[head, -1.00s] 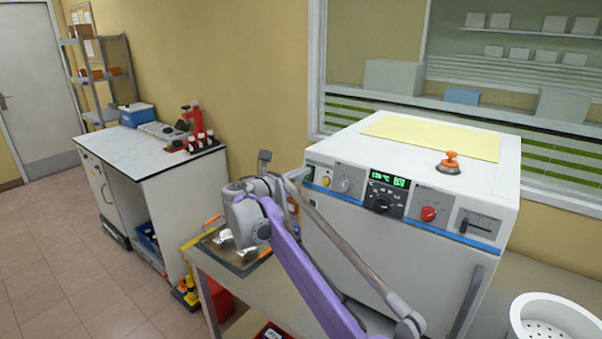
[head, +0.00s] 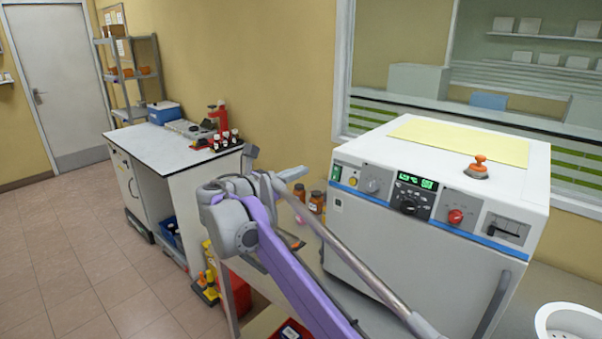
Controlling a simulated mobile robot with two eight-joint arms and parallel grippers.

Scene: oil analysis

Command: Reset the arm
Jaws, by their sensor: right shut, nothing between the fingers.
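My right arm reaches in from the bottom of the head view, with a purple link and a grey wrist. My right gripper (head: 296,173) is at the far end of the wrist, in front of the left edge of the white oven-like machine (head: 415,255). It is shut with nothing between its fingers, and nothing hangs from it. My left gripper is out of view. The wrist and arm hide part of the bench below.
Brown bottles (head: 317,202) stand on the bench left of the machine. A side counter (head: 165,150) at the back left holds dark bottles (head: 224,140), a red device (head: 219,116) and a blue box (head: 164,112). A white perforated basket (head: 568,325) is at lower right. Floor is clear at left.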

